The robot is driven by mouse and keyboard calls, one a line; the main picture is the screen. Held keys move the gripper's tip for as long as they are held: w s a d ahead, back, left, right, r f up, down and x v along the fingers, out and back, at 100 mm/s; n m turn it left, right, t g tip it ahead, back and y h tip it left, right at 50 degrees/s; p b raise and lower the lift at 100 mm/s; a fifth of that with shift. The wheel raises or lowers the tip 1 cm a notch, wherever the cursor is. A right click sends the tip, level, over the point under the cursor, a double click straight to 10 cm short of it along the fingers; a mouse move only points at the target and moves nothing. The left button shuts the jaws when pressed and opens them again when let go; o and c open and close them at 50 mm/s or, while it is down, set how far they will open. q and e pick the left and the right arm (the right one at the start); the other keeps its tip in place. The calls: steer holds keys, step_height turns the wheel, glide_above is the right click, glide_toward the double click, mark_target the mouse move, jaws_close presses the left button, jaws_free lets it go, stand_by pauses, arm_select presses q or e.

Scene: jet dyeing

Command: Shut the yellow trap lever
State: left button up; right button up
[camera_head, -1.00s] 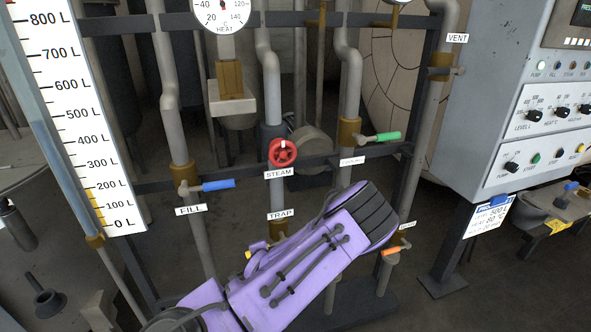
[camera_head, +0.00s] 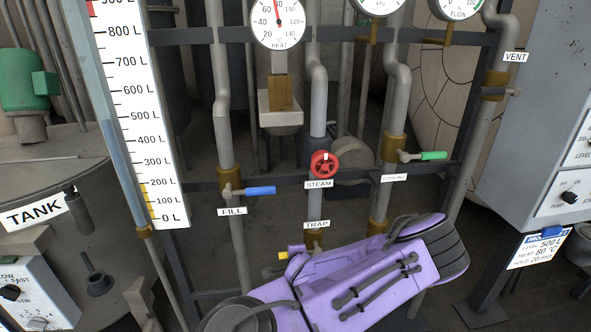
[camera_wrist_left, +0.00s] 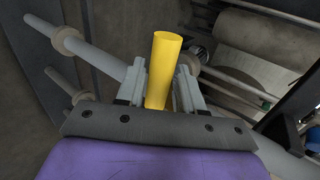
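The yellow trap lever (camera_head: 284,255) shows only as a small end below and left of the TRAP label (camera_head: 317,224) in the head view; my purple arm covers most of it. In the left wrist view the yellow handle (camera_wrist_left: 161,70) stands between the two grey fingers of my left gripper (camera_wrist_left: 160,85), its free end rising past the fingertips. The fingers are close on both sides of it, but I cannot tell whether they press on it. My left gripper is largely hidden behind my arm in the head view. My right gripper is not in view.
The red steam wheel (camera_head: 324,164) is just above the TRAP label. A blue fill lever (camera_head: 260,191) is to its left and a green lever (camera_head: 432,155) to its right. Vertical grey pipes and dark rails crowd the area. A grey control cabinet (camera_head: 545,140) stands at the right.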

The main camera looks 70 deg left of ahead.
arm_select(q)
steer(key=shift+o, duration=0.2)
steer(key=shift+d, duration=0.15)
steer(key=v, duration=1)
steer(key=shift+s+d+r, duration=0.1)
steer(key=shift+r, duration=0.05)
steer(key=s+d+f+n+h, duration=0.1)
steer(key=d+f+n+h, duration=0.2)
steer(key=d+f, duration=0.6)
steer(key=s+d+f+n+t+h, duration=0.1)
steer(key=d+f+n+h, duration=0.3)
steer(key=d+f, duration=0.5)
steer(key=d+n, duration=0.2)
steer(key=d, duration=0.5)
steer(key=shift+s+d+h, duration=0.2)
steer(key=shift+h, duration=0.1)
